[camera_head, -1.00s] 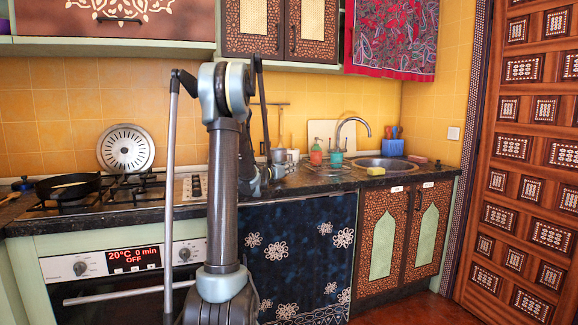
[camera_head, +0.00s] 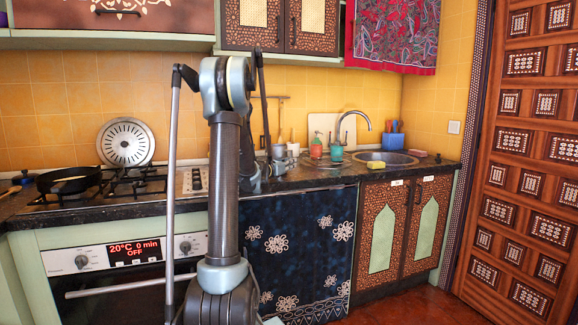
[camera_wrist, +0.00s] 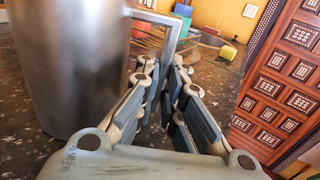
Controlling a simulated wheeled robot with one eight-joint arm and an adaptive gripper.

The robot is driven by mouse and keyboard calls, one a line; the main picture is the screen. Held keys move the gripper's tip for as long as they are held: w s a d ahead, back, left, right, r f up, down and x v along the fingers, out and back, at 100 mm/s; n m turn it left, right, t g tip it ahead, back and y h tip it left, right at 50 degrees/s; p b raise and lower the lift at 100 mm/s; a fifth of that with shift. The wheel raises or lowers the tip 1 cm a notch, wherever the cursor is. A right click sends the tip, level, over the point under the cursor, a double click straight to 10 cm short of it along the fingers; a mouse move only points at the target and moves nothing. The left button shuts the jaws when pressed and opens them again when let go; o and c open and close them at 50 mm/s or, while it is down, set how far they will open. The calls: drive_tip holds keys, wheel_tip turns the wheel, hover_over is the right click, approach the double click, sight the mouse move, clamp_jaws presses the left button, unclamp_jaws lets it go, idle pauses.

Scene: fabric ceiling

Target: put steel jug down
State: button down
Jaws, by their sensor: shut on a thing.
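The steel jug (camera_wrist: 78,60) is a large grey metal cylinder filling the left of the wrist view, and it looks upright. Its handle (camera_wrist: 170,30) comes down between the fingers of my gripper (camera_wrist: 165,75), which is shut on it. The jug's lower end is close over or on the dark speckled countertop (camera_wrist: 22,135); I cannot tell whether it touches. In the head view my gripper (camera_head: 254,180) is partly hidden behind my arm at the counter edge, and the jug is too small and covered to make out surely.
The sink (camera_head: 385,158) with its tap (camera_head: 350,125) lies to the right, with a green cup (camera_head: 336,153) and a red soap bottle (camera_head: 316,148) by it. The hob with a black pan (camera_head: 68,180) is at left. A patterned wooden door (camera_head: 520,170) stands far right.

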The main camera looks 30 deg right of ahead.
drive_tip(key=shift+f, duration=0.15)
drive_tip(key=c, duration=1.6)
unclamp_jaws()
drive_tip(key=shift+c, duration=0.2)
drive_tip(key=shift+a, duration=0.1)
drive_tip(key=v, duration=1.2)
